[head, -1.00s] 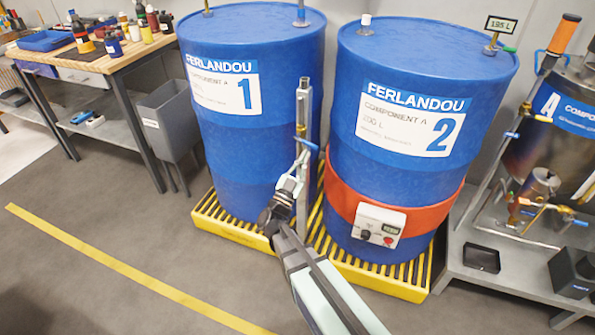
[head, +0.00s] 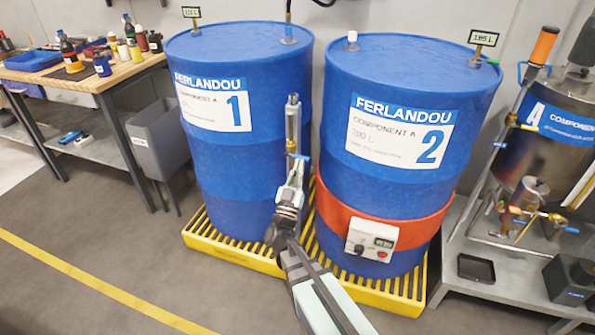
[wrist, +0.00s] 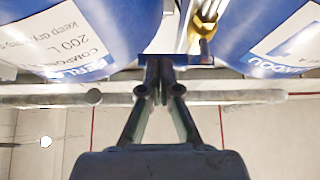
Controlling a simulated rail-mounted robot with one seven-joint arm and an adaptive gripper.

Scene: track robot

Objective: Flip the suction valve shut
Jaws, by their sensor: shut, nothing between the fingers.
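A vertical metal pipe (head: 293,122) stands in the gap between the two blue drums. A small blue lever (head: 300,156), which looks like the suction valve's handle, sits low on it. In the wrist view the blue lever (wrist: 193,59) lies crosswise just beyond my fingertips, beside a brass fitting (wrist: 204,25). My gripper (head: 296,170) is shut and empty, pointing up at the lever from below; it also shows in the wrist view (wrist: 160,62). The fingertips are at or very near the lever; I cannot tell whether they touch. The valve body is partly hidden.
Drum 1 (head: 240,170) and drum 2 (head: 385,95) stand close on both sides, on a yellow grated pallet (head: 225,258). Drum 2 wears an orange heater band (head: 330,210) with a control box (head: 371,240). A grey bin (head: 155,140) stands left; the floor in front is open.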

